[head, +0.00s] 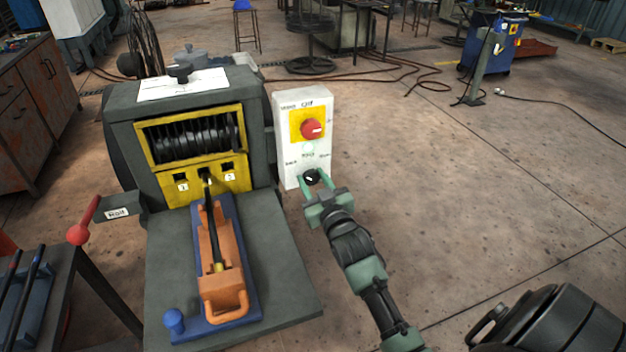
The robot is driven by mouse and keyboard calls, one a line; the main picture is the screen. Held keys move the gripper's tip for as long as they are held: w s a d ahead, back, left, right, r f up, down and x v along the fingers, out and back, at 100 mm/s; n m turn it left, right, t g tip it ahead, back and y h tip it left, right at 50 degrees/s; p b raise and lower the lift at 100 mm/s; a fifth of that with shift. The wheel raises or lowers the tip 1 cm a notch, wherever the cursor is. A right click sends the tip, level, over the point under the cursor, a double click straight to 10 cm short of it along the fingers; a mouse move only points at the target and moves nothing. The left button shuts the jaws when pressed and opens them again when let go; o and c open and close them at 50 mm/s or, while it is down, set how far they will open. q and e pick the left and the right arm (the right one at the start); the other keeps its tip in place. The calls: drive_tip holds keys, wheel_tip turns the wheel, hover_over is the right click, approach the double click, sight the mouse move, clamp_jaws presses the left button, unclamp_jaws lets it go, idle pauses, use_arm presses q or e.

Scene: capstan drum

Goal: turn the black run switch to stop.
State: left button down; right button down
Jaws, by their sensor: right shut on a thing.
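A white control box (289,140) stands at the right side of the grey capstan machine (120,112). It carries a red rotary knob (311,128) on a yellow plate in its upper half. The small black run switch (311,176) with a white mark is low on the box, partly hidden by my gripper. My right gripper (311,180) has its green fingers on either side of the black switch and is shut on it. The lettering near the switch is too small to read surely. My left gripper is not in view.
A sloping grey plate in front of the machine bears a blue base with an orange handled tray (227,300). A red-knobbed lever (79,234) sticks out at left. A dark drum-shaped object (560,325) is at the lower right. The floor right of the box is clear.

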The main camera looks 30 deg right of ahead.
drive_tip(key=m+p, duration=0.3)
drive_tip(key=m, duration=0.2)
drive_tip(key=shift+d+r, duration=0.1)
drive_tip(key=m+p, duration=0.2)
drive_tip(key=m, duration=0.2)
drive_tip(key=shift+f+m, duration=0.2)
drive_tip(key=shift+m, duration=0.1)
idle(0.4)
drive_tip(key=c, duration=0.9)
unclamp_jaws()
drive_tip(key=shift+o, duration=0.2)
drive_tip(key=v, duration=0.8)
drive_tip(key=shift+b, duration=0.35)
